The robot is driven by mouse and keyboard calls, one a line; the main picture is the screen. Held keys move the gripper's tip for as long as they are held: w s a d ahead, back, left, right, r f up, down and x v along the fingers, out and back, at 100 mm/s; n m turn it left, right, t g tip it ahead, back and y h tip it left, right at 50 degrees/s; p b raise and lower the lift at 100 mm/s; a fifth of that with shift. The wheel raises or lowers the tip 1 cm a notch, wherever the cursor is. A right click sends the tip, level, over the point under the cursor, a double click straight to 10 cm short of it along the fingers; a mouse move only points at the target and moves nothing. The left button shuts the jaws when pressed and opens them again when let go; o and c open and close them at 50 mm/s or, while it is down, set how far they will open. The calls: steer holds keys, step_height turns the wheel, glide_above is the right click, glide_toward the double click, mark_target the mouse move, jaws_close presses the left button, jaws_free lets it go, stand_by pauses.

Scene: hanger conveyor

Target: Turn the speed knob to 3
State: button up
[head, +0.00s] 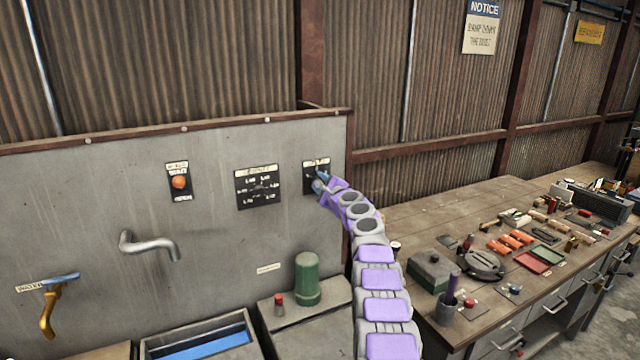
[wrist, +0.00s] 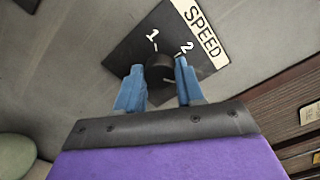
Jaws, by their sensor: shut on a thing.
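The speed knob (wrist: 160,66) is a dark round knob on a black plate (wrist: 128,48) under a white SPEED label (wrist: 201,29). The numbers 1 and 2 show above the knob; the 3 is not visible, and I cannot tell the knob's setting. My gripper (wrist: 159,72) has a blue finger on each side of the knob and is shut on it. In the head view the speed plate (head: 309,178) is at the right end of the grey wall panel, and my gripper (head: 320,184) covers the knob there.
Left of the speed plate are another black dial panel (head: 258,187) and an orange button (head: 179,183). A metal spout (head: 150,246) and a yellow-and-blue handle (head: 48,305) stick out farther left. A green cylinder (head: 307,279) stands below. A cluttered workbench (head: 410,215) is at right.

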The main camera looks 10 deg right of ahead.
steer(key=shift+d+f, duration=0.1)
steer(key=shift+f, duration=0.25)
steer(key=o, duration=0.9)
steer(key=shift+o, duration=0.7)
steer(key=shift+r, duration=0.2)
steer(key=shift+b, duration=0.35)
steer(key=b+v, duration=0.6)
steer(key=v, duration=1.1)
steer(key=shift+b, duration=0.35)
steer(key=shift+s, duration=0.1)
